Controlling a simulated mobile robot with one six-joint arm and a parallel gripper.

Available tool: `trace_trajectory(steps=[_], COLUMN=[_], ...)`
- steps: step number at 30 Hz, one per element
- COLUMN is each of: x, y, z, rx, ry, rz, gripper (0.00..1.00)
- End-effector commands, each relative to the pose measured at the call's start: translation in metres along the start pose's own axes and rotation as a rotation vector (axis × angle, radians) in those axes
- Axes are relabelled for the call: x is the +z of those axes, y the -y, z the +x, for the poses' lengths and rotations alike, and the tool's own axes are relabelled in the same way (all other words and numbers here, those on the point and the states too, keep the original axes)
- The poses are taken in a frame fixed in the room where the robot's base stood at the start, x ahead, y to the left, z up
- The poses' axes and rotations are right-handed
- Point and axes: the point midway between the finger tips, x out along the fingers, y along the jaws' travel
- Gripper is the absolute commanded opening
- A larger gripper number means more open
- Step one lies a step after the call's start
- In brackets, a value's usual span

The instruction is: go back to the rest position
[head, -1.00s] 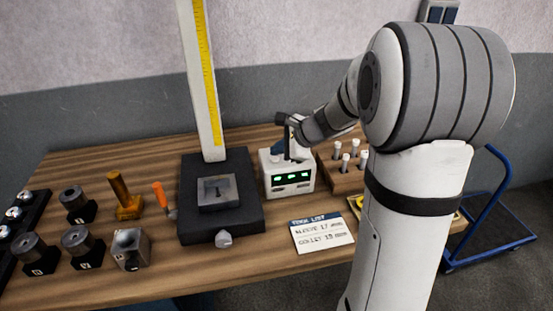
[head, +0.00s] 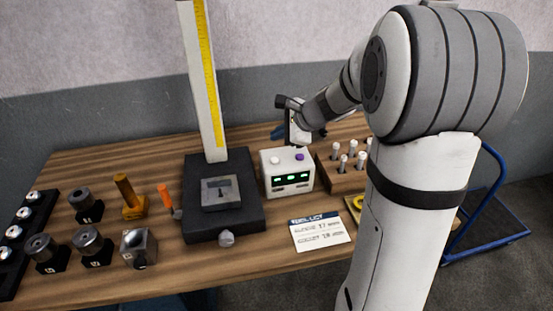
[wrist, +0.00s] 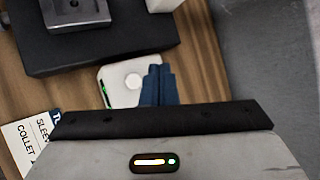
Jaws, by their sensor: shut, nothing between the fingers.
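My gripper (head: 278,132) hangs in the air above and behind a white box with green displays (head: 289,180), clear of it. In the wrist view the blue fingers of my gripper (wrist: 157,84) are together, with nothing seen between them. The box has a white button (head: 275,160) and a purple button (head: 299,157) on top. In the wrist view the box (wrist: 118,92) shows its white button, while the fingers cover the area where the purple one is.
Left of the box stands a black-based height gauge (head: 250,215) with a tall yellow scale. A wooden rack (head: 347,180) with several pegs is to the right. A tool list card (head: 320,232) lies in front. Several grey holders (head: 90,245) stand at left. A blue trolley (head: 500,225) is beyond the table.

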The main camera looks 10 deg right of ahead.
Motion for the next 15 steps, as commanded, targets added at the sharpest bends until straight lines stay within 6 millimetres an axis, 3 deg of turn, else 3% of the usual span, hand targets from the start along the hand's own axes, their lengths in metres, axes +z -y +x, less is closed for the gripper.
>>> trace_trajectory(steps=[9,11,15], x=[0.007,0.016,0.044], y=[-0.007,-0.017,-0.063], z=[-0.005,-0.012,-0.041], rx=[0.016,0.041,0.149], ry=[-0.003,-0.008,-0.033], rz=[-0.051,-0.128,-0.444], gripper=[0.0,0.0,0.0])
